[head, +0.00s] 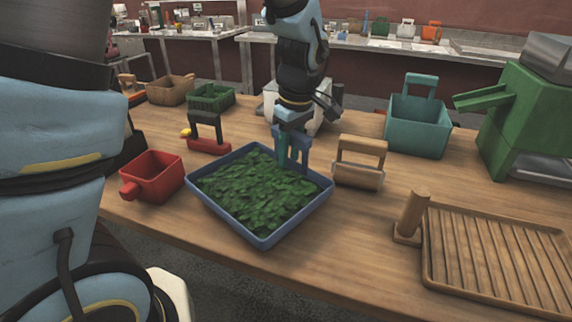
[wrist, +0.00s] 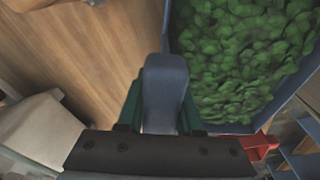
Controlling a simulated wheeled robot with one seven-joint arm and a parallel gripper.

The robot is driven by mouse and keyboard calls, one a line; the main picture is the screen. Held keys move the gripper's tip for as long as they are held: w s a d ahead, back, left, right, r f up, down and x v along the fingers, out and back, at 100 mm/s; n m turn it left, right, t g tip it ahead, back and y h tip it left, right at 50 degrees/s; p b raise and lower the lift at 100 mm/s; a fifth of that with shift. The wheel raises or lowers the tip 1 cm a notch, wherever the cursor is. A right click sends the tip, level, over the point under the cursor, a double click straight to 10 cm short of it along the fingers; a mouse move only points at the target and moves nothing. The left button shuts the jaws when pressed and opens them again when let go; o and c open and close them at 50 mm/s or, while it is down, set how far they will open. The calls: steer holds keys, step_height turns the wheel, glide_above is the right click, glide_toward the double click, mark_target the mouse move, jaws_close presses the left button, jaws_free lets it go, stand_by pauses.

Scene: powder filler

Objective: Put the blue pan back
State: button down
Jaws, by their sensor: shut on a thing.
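The blue pan (head: 240,228) is a shallow square tray full of green leaves, near the table's front edge in the head view. The pan's wall and leaves (wrist: 235,60) fill the right side there. The gripper partly hides the handle.
A red scoop box (head: 152,176) is left of the pan, with a red-based tool (head: 208,146) behind it. A wooden-handled roller (head: 358,175) stands close right. A ribbed wooden tray (head: 500,250), teal bin (head: 418,135) and green machine (head: 525,120) are farther right. Bare wood lies front right.

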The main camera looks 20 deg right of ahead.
mark_target(294, 132)
steer(key=shift+f, duration=1.6)
steer(key=shift+f, duration=0.1)
steer(key=c, duration=0.6)
jaws_free()
steer(key=shift+o, duration=0.2)
steer(key=r, duration=0.4)
steer(key=s+r, duration=0.1)
steer(key=r, duration=0.3)
steer(key=r+b, duration=0.1)
steer(key=r, duration=0.3)
steer(key=shift+s+d+r, duration=0.1)
steer(key=shift+s+d, duration=0.15)
steer(key=shift+d, duration=0.1)
